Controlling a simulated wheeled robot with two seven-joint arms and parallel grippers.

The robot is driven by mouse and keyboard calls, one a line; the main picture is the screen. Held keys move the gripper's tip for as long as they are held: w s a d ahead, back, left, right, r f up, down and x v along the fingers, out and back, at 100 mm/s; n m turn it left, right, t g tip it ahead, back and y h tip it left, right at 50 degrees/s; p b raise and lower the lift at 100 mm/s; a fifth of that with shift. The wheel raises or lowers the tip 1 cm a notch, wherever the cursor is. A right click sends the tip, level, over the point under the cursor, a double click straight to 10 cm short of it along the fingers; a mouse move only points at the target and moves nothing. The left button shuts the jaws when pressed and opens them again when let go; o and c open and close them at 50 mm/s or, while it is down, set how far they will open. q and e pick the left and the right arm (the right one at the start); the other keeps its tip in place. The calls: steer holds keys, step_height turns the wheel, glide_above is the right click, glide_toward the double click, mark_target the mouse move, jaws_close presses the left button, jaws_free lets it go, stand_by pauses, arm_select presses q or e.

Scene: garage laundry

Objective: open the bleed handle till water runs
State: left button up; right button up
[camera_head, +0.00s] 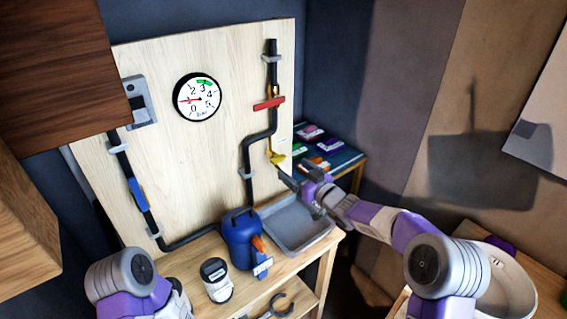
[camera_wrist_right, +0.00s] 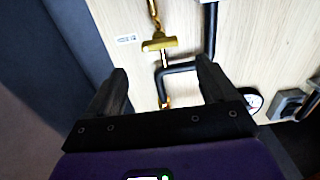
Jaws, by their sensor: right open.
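The yellow bleed handle (camera_head: 277,157) sits low on the right side of the wooden board, on a short brass branch by the black pipe. In the right wrist view a yellow T-shaped handle (camera_wrist_right: 160,43) shows beyond the fingertips, between their lines. My right gripper (camera_head: 288,180) is in front of the board, just below and right of the handle. Its fingers (camera_wrist_right: 160,78) are spread and empty, apart from the handle. No running water is visible. A grey tray (camera_head: 312,243) lies below the gripper. My left arm shows at the lower left; its gripper is out of sight.
A round gauge (camera_head: 197,97), a red handle (camera_head: 269,103) and a blue handle (camera_head: 138,195) are on the board. A blue can (camera_head: 242,240) and a white-labelled jar (camera_head: 216,280) stand left of the tray. Coloured items lie on a side table (camera_head: 347,158) behind the gripper.

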mark_target(281, 160)
steer(key=shift+x, duration=3.2)
steer(key=shift+f, duration=0.1)
steer(key=shift+c, duration=0.3)
steer(key=c, duration=1)
